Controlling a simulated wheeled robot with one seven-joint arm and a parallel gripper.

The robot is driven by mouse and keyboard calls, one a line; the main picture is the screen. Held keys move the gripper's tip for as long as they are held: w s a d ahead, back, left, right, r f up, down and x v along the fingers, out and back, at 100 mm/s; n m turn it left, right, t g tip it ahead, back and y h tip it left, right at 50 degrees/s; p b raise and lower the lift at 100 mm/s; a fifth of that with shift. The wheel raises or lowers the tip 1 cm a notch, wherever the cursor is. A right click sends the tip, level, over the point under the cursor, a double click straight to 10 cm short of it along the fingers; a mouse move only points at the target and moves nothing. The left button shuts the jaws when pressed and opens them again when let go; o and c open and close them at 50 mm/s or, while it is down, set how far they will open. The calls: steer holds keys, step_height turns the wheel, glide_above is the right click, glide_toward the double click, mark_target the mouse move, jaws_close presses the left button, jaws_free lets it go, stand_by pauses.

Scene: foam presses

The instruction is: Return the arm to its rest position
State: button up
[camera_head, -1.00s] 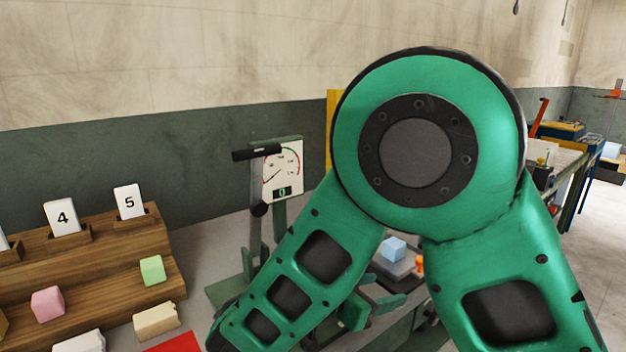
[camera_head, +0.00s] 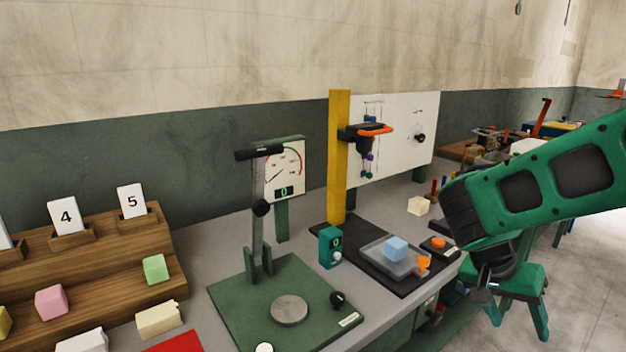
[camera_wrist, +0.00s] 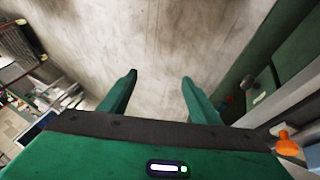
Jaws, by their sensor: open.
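My green arm is folded at the right of the head view, and my gripper (camera_head: 518,315) hangs below its wrist, past the front edge of the bench. In the wrist view my gripper (camera_wrist: 158,85) shows two green fingers spread apart with nothing between them. Beyond the fingers there is only bare concrete floor (camera_wrist: 165,35). The gripper touches nothing that I can see.
The bench holds a green press (camera_head: 262,210) with a dial, a yellow column (camera_head: 338,160), a grey tray (camera_head: 372,259) with a blue cube (camera_head: 396,248), and a white panel (camera_head: 415,115). A wooden stepped rack (camera_head: 110,245) with coloured cubes stands at left. Floor (camera_head: 595,270) is open at right.

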steer(key=s+d+r+n+y, duration=0.1)
steer(key=s+y, duration=0.5)
steer(key=s, duration=0.9)
steer(key=d+n, duration=0.1)
steer(key=n, duration=0.1)
steer(key=shift+s+d+r+n, duration=0.15)
steer(key=shift+s+r+n, duration=0.15)
steer(key=shift+r, duration=0.05)
steer(key=shift+w+f, duration=0.25)
steer(key=shift+w, duration=0.35)
steer(key=shift+c, duration=0.3)
